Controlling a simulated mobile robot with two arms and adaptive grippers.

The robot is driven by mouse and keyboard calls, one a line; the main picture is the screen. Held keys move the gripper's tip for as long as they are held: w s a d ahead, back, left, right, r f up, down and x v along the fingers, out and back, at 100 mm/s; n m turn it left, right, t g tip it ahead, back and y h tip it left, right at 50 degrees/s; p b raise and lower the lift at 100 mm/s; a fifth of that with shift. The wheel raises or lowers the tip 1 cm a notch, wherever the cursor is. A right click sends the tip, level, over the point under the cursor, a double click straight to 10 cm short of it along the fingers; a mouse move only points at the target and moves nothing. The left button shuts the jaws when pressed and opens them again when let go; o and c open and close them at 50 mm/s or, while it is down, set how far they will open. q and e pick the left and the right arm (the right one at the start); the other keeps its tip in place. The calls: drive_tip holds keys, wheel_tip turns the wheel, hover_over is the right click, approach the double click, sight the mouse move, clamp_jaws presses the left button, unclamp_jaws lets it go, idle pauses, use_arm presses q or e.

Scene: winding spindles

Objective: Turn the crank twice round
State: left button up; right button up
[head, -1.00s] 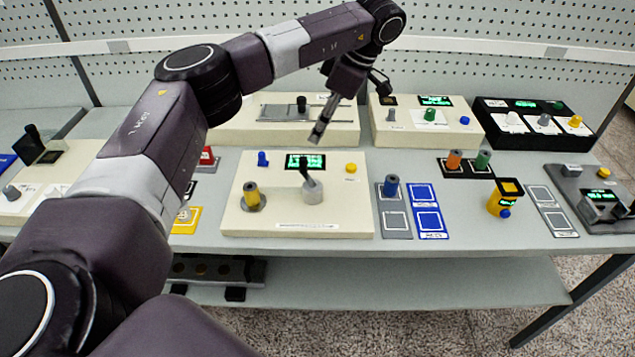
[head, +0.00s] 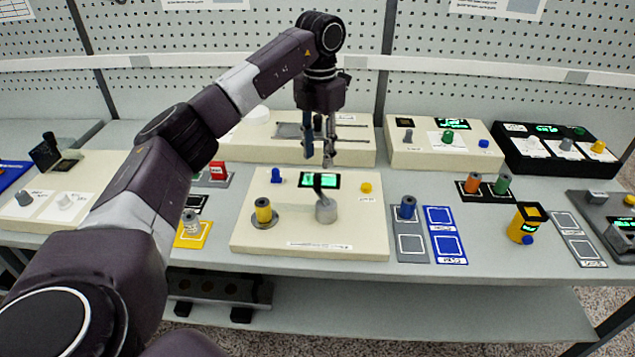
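The crank, a grey hub (head: 326,212) with a black arm and handle (head: 319,185), stands on the cream winding box (head: 290,228) in the middle of the table. A yellow spool (head: 263,211) sits on a round base left of it. My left gripper (head: 318,155) points down above and behind the crank handle, with its two fingers apart and nothing between them. It looks clear of the crank. My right gripper is out of view.
The box also has a small screen, a blue knob (head: 276,176) and a yellow button (head: 366,188). A blue spool (head: 407,208) stands on a grey pad to the right. Other control boxes line the back, below a pegboard wall.

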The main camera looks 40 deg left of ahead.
sight(317, 175)
use_arm(q)
drive_tip(key=shift+a+f+n, duration=0.1)
drive_tip(key=shift+f+n, duration=0.05)
drive_tip(key=shift+n, duration=0.15)
drive_tip(key=shift+f, duration=0.25)
wheel_tip(317, 175, down, 7)
drive_tip(key=shift+f+p, duration=0.1)
drive_tip(key=shift+p, duration=0.75)
drive_tip(key=shift+c, duration=0.3)
clamp_jaws()
